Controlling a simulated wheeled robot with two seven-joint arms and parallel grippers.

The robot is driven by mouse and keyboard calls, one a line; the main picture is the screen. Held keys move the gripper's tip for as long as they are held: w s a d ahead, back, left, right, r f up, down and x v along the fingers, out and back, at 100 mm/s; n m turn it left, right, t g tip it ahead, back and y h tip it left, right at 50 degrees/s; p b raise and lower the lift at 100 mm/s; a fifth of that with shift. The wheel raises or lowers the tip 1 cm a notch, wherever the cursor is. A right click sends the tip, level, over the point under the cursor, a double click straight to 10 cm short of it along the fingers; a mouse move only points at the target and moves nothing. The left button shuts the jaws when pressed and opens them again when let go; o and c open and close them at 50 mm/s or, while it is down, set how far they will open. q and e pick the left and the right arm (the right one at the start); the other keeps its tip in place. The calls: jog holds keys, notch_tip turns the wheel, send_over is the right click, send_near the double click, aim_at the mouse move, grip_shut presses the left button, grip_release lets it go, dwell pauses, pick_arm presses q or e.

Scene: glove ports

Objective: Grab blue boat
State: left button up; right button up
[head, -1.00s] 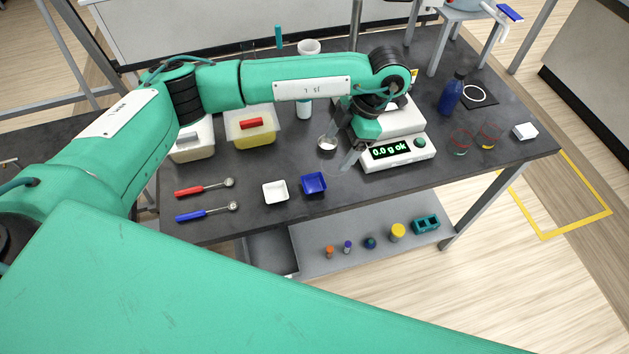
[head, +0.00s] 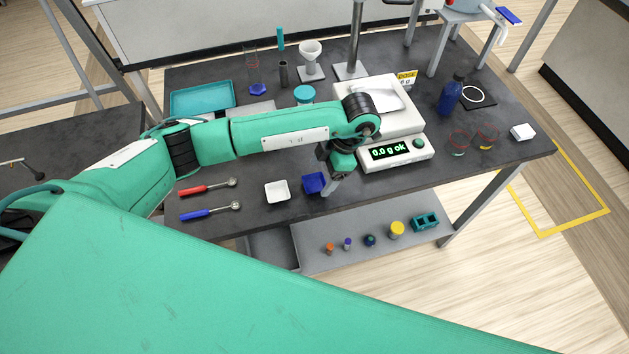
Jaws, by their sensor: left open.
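The blue boat (head: 312,185) is a small square blue dish on the dark bench top, near its front edge. A white boat (head: 276,191) of similar size sits just left of it. My left gripper (head: 328,182) is open and points down at the right side of the blue boat. Its fingers overlap the boat's right edge in this view, and I cannot tell whether they touch it. The far finger is mostly hidden by the wrist. My right gripper is not in view.
A balance (head: 398,151) reading 0.0 g stands right of the gripper. Red (head: 203,188) and blue (head: 205,213) handled scoops lie to the left. A blue bottle (head: 450,96) and two glass beakers are at right. Several small items sit on the lower shelf (head: 370,243).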

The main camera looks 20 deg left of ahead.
aim_at(314, 184)
pick_arm(q)
jog(key=shift+p+x, duration=0.35)
jog(key=shift+x, duration=0.9)
jog(key=c, duration=1.2)
